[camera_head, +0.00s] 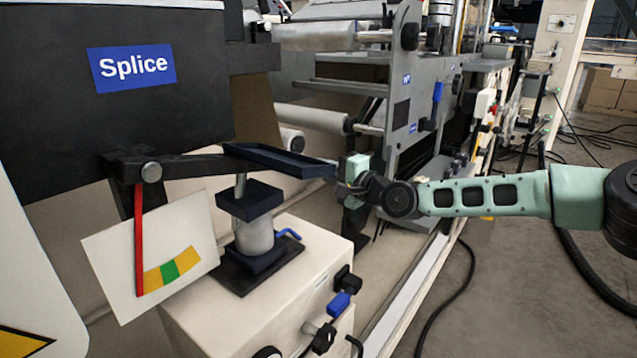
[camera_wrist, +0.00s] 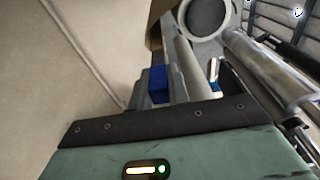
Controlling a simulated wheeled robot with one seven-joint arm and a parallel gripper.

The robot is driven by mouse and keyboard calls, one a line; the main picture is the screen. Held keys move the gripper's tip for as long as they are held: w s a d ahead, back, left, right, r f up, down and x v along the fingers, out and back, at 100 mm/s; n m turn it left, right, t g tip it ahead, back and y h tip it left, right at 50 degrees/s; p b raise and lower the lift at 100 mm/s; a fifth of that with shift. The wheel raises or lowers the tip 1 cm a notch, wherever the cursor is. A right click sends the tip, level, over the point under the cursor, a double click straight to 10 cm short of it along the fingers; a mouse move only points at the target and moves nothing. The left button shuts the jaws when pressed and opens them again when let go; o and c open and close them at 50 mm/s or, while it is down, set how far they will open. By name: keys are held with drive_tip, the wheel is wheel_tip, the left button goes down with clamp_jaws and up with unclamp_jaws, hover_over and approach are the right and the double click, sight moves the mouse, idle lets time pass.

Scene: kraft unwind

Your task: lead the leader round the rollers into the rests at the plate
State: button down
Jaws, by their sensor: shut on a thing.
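My gripper (camera_head: 350,178) is at the end of the green arm, just right of the dark tray (camera_head: 280,160) in the head view. In the wrist view its grey jaws (camera_wrist: 158,88) are shut on a small blue piece (camera_wrist: 158,84), apparently part of the leader. A brown kraft strip (camera_wrist: 156,28) shows beyond the jaws, and brown kraft (camera_head: 257,110) hangs behind the black Splice plate (camera_head: 60,120) in the head view. Pale rollers (camera_head: 311,118) lie behind the gripper; a roller end (camera_wrist: 207,16) also shows in the wrist view. I cannot make out the rests.
A red pointer (camera_head: 140,240) hangs over a coloured scale card (camera_head: 180,262). A grey machine side frame (camera_head: 400,95) stands behind my gripper. Cables (camera_head: 462,290) lie on the floor at right.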

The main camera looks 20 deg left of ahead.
drive_tip(key=shift+w+d+r, duration=0.1)
drive_tip(key=shift+w, duration=0.15)
drive_tip(key=shift+w+d+r, duration=0.2)
drive_tip(key=shift+w+r, duration=0.2)
drive_tip(key=shift+r, duration=0.25)
drive_tip(key=shift+w+d+r, duration=0.15)
drive_tip(key=shift+w+r, duration=0.3)
drive_tip(key=shift+r, duration=0.25)
drive_tip(key=shift+w+d+r, duration=0.2)
drive_tip(key=shift+w+r, duration=0.2)
drive_tip(key=shift+r, duration=0.25)
wheel_tip(320, 180, up, 38)
drive_tip(key=p, duration=2.3)
drive_tip(key=shift+r, duration=0.1)
